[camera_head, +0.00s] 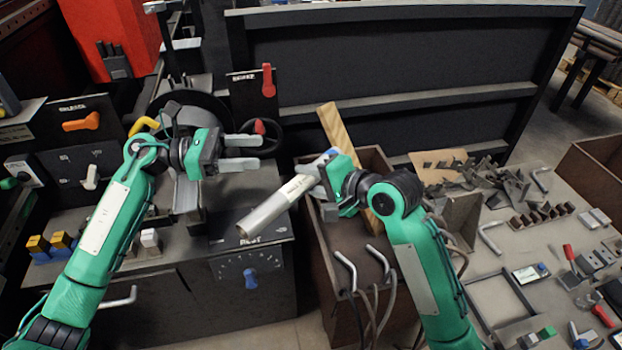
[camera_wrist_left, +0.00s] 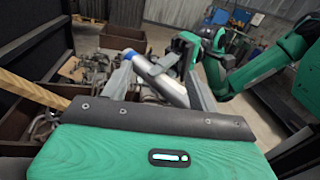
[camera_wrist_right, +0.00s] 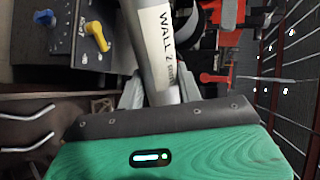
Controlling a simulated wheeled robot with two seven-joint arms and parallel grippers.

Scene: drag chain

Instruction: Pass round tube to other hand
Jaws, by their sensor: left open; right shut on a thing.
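The round tube (camera_head: 268,212) is a silvery metal cylinder with a printed label and a bluish far end. My right gripper (camera_head: 318,183) is shut on it near that far end and holds it tilted in the air. The tube's lower-left end is free. In the right wrist view the tube (camera_wrist_right: 154,42) runs up from between the fingers, with part of its lettering readable. My left gripper (camera_head: 250,152) is open and empty, above and left of the tube. In the left wrist view the tube (camera_wrist_left: 160,80) shows beyond and between the open fingers, apparently apart from them.
A machine bench with a blue knob (camera_head: 250,278) stands below the tube. A brown bin (camera_head: 318,262) with a wooden plank (camera_head: 340,135) is under my right arm. The right-hand table (camera_head: 490,282) is cluttered with metal parts and tools. A dark panel (camera_head: 400,75) stands behind.

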